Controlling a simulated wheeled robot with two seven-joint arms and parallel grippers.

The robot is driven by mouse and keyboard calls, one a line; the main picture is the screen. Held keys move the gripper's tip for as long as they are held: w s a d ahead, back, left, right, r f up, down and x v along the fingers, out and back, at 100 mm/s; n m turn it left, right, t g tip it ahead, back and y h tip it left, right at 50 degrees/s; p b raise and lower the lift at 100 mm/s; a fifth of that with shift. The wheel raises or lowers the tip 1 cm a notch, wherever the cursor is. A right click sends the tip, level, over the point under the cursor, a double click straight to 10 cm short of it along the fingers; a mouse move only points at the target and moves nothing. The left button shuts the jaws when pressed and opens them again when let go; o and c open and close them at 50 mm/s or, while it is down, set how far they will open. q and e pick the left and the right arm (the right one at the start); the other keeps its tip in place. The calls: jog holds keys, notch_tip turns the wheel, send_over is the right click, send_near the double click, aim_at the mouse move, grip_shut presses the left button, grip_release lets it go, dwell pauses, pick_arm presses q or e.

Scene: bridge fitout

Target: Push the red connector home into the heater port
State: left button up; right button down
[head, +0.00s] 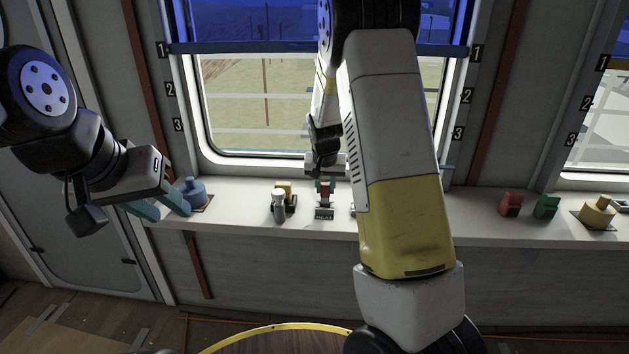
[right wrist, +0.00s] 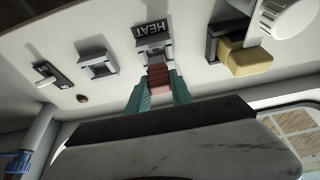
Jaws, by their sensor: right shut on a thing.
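The red connector (head: 325,187) is held upright above the sill, in line with the heater port (head: 324,212). In the right wrist view the red connector (right wrist: 158,78) lies between the teal fingers of my right gripper (right wrist: 160,92), which is shut on it. Its front end meets the mouth of the grey heater port (right wrist: 155,52), beside the black HEAT label (right wrist: 152,27). I cannot tell how deep it sits. My right gripper also shows in the head view (head: 325,178), partly hidden by my arm. My left gripper (head: 159,206) is open and empty at the sill's left end.
A blue knob (head: 192,193) stands close to my left gripper. A yellow block with a pale knob (head: 279,202) sits left of the port. Another grey socket (right wrist: 98,67) and a switch (right wrist: 52,75) are nearby. Red (head: 510,204) and green (head: 546,207) blocks stand further right.

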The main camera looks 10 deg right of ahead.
aim_at(325, 202)
jog(key=shift+f, duration=1.5)
dwell(0.4)
jog(key=c, duration=1.1)
grip_release()
jog(key=shift+o, duration=0.2)
jog(key=v, duration=0.7)
jog(key=shift+s+a+r, duration=0.1)
jog(key=shift+s+r, duration=0.1)
jog(key=shift+r, duration=0.1)
